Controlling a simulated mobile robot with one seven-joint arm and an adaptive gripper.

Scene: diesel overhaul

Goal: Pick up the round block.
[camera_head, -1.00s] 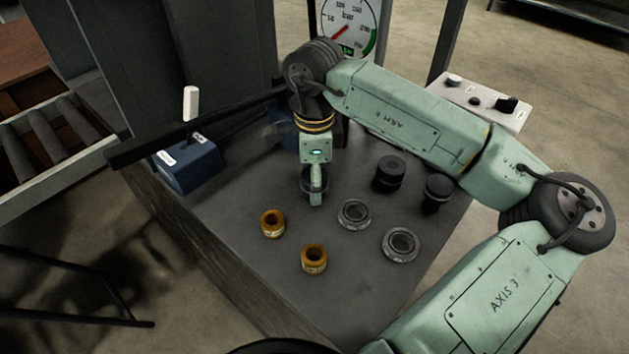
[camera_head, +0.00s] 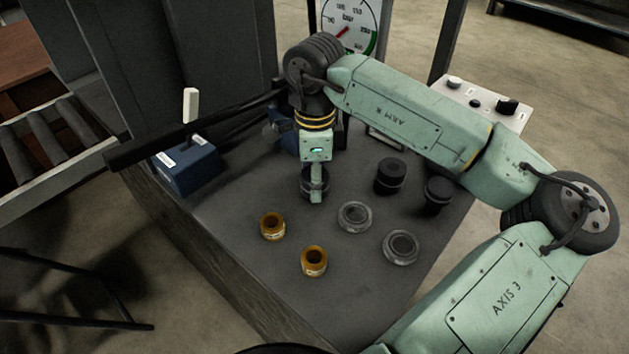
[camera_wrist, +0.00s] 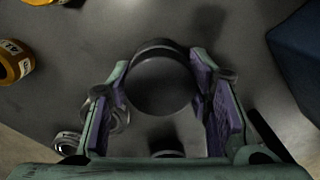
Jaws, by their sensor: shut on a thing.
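A dark, smooth round block (camera_wrist: 160,82) sits between the purple-padded fingers of my gripper (camera_wrist: 163,100) in the wrist view. In the head view my gripper (camera_head: 316,190) points down over the middle of the bench, shut on the round block (camera_head: 306,184). A finger hides part of the block there. I cannot tell whether the block's base touches the bench or is slightly above it. Two similar black round blocks, one (camera_head: 390,176) and another (camera_head: 437,195), stand to the right.
The grey bench top (camera_head: 240,205) also holds two brass bushings (camera_head: 272,226) (camera_head: 314,261) and two steel rings (camera_head: 354,216) (camera_head: 400,247) in front. A blue lever box (camera_head: 187,168) stands at left. A white control box (camera_head: 475,103) and a gauge (camera_head: 350,25) are behind.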

